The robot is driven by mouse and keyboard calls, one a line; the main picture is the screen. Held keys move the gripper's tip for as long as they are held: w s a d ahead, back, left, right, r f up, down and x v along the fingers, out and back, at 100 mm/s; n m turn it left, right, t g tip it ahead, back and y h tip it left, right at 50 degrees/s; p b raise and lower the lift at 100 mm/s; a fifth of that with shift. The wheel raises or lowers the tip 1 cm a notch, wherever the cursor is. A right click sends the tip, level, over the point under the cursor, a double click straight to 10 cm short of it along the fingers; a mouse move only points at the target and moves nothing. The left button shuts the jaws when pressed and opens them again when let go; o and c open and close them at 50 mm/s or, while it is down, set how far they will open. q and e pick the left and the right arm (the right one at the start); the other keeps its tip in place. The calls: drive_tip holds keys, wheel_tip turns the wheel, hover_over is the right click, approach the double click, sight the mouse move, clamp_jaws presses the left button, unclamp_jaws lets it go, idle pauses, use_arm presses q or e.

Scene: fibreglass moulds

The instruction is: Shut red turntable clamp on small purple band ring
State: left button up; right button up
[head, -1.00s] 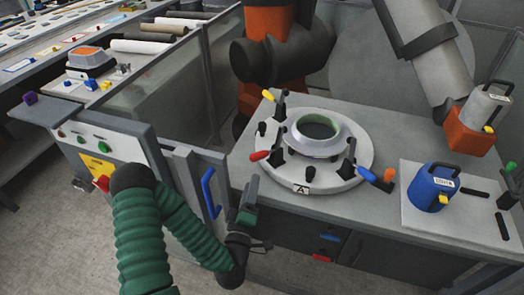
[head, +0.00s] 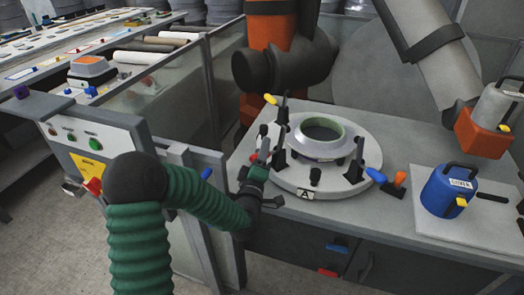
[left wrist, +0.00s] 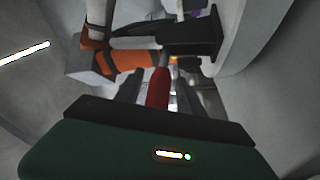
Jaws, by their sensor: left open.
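The turntable (head: 345,190) stands on the grey bench and bears a pale grey mould ring (head: 318,148) with a greenish inner rim. My right gripper is not in view.
A yellow-handled clamp (head: 270,99) stands at the back left of the turntable, a blue handle (head: 375,175) at the front right. A blue canister (head: 447,190) stands on a pale board at the right. An orange and grey arm hangs above.

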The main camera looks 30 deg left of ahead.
use_arm(q)
drive_tip(key=shift+w+a+r, duration=0.1)
drive_tip(key=shift+w, duration=0.25)
drive_tip(key=c, duration=1)
clamp_jaws()
drive_tip(key=shift+f, duration=0.2)
